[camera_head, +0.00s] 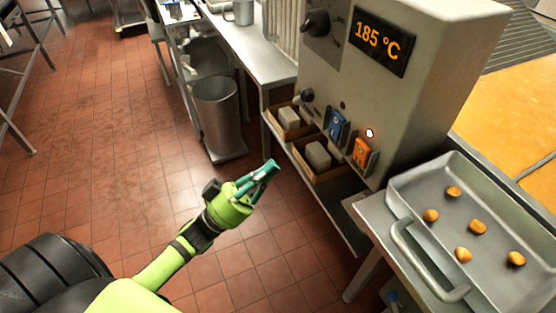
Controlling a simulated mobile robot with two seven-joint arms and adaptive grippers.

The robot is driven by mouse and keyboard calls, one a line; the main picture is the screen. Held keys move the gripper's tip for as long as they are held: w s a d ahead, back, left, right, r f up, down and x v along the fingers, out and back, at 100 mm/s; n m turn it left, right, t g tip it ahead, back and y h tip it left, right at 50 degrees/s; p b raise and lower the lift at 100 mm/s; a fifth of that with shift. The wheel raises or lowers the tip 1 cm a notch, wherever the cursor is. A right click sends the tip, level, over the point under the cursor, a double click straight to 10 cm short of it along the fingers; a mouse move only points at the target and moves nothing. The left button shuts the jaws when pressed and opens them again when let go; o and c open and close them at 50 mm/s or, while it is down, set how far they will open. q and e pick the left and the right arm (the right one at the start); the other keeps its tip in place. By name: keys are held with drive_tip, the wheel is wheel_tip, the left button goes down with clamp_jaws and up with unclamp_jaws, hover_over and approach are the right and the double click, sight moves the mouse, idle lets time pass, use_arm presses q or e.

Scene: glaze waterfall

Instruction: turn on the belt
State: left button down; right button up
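A grey control cabinet (420,105) stands right of centre, with an orange display (381,41) reading 185 °C. Low on its front are a blue switch (336,124) and an orange switch (362,152). A small light (369,132) glows above the orange switch. I cannot tell which control belongs to the belt. My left gripper (272,167) is in front of the cabinet, left of the switches and apart from them. Its teal fingers appear close together and overlap in this view, so its opening is unclear. My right gripper is out of view.
A metal tray (412,192) with several small buns stands on a table at the right. Black knobs (317,23) sit on the cabinet. Boxes with pale blocks (318,155) lie below it. A metal bin (218,105) stands behind. The tiled floor at left is clear.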

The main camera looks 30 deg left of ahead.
sight(333, 124)
use_arm(q)
drive_tip(key=x, duration=0.3)
drive_tip(key=f+p+x, duration=0.1)
drive_tip(key=x, duration=0.3)
drive_tip(key=w+p+x, duration=0.1)
drive_tip(key=x, duration=0.2)
drive_tip(key=shift+w+d+f, duration=0.15)
drive_tip(key=shift+d+f, duration=0.1)
drive_tip(key=shift+d, duration=0.25)
drive_tip(key=shift+w+d+f, duration=0.15)
drive_tip(key=shift+w+d, duration=0.1)
drive_tip(key=shift+w, duration=0.1)
